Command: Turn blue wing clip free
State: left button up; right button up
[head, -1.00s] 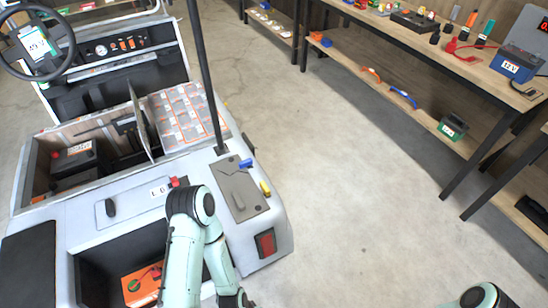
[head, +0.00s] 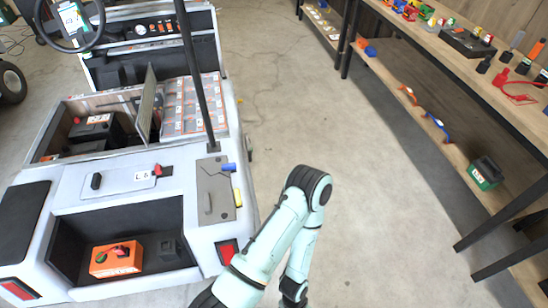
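The blue wing clip (head: 229,167) is a small blue piece at the top edge of a grey plate (head: 212,185) on the cart's rear deck, near the foot of the black post. A yellow piece (head: 238,197) sits lower on the plate's right edge. My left arm rises from the bottom, bends at the elbow and comes down right of the cart. Its gripper (head: 293,292) is dark, small and partly cut off at the bottom edge, well below and right of the clip. Its fingers do not show clearly. My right gripper is out of view.
The cart's black post (head: 190,70) stands behind the plate. An orange box (head: 116,259) lies in the open rear bay. A red switch (head: 160,170) is left of the plate. A workbench (head: 480,80) with a lower shelf runs along the right. The floor between is clear.

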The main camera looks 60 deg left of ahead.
aim_at(232, 166)
jog(key=i+u, duration=0.35)
jog(key=i+l+u, duration=0.15)
jog(key=i+u, duration=0.2)
jog(key=i+l+u, duration=0.35)
jog(key=i+u, duration=0.2)
jog(key=u, duration=0.2)
jog(key=i+u, duration=0.15)
jog(key=u, duration=0.25)
jog(key=i+l+u, duration=0.1)
jog(key=u, duration=0.3)
jog(key=i+l+u, duration=0.2)
jog(key=u, duration=0.2)
jog(key=i+u, duration=0.1)
jog(key=u, duration=0.3)
jog(key=i+l+u, duration=0.1)
jog(key=u, duration=0.3)
jog(key=i+l+u, duration=0.1)
jog(key=u, duration=0.3)
jog(key=l+u, duration=0.25)
jog(key=u, duration=0.15)
jog(key=i+l, duration=0.05)
